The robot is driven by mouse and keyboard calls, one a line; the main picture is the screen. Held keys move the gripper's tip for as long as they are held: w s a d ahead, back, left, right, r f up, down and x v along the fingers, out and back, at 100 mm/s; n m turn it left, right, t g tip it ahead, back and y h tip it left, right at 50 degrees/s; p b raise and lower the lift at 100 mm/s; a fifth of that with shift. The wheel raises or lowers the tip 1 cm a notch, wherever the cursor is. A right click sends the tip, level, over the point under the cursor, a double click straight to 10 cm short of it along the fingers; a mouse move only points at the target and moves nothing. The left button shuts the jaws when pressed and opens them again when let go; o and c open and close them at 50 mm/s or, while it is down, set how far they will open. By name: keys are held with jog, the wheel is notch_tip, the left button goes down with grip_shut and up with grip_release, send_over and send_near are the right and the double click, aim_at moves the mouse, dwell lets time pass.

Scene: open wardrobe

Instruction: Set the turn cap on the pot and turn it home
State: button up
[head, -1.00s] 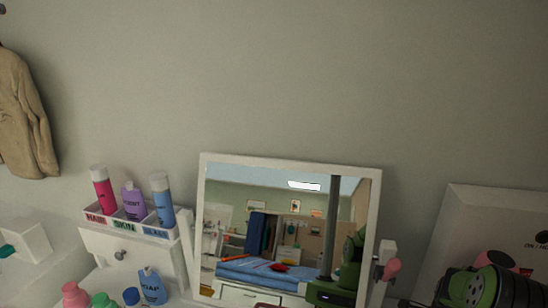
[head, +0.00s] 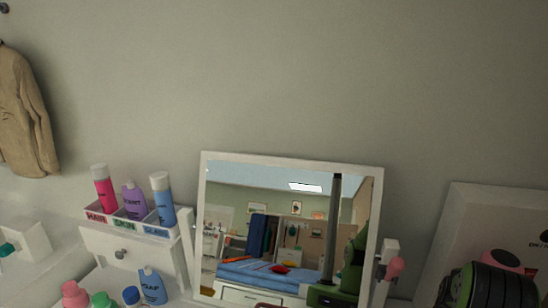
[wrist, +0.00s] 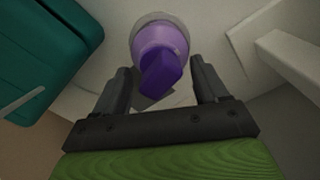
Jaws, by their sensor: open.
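A purple cap (wrist: 160,48) with a raised, angular grip bar shows at the top middle of the wrist view. A pale grey round rim (wrist: 158,17), perhaps the pot, shows behind it; most of it is hidden. I cannot tell whether the cap is seated on it. My gripper (wrist: 162,75) is open, with one dark finger on each side of the cap's bar and visible space between. In the head view my gripper, the cap and the pot cannot be made out.
A mirror (head: 374,200) stands against the wall. Left of it, a white organizer (head: 95,238) holds several bottles, with a soap bottle (head: 152,287) below. A white panel (head: 462,205) stands at right behind my arm. In the wrist view, a teal box (wrist: 50,50) lies left.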

jog(key=c, duration=1)
jog(key=m, duration=0.3)
jog(key=shift+m, duration=0.3)
jog(key=m, duration=0.4)
jog(key=m+b, duration=0.1)
jog(key=m, duration=0.8)
jog(key=shift+m, duration=0.4)
jog(key=o, duration=1.2)
jog(key=shift+c, duration=1)
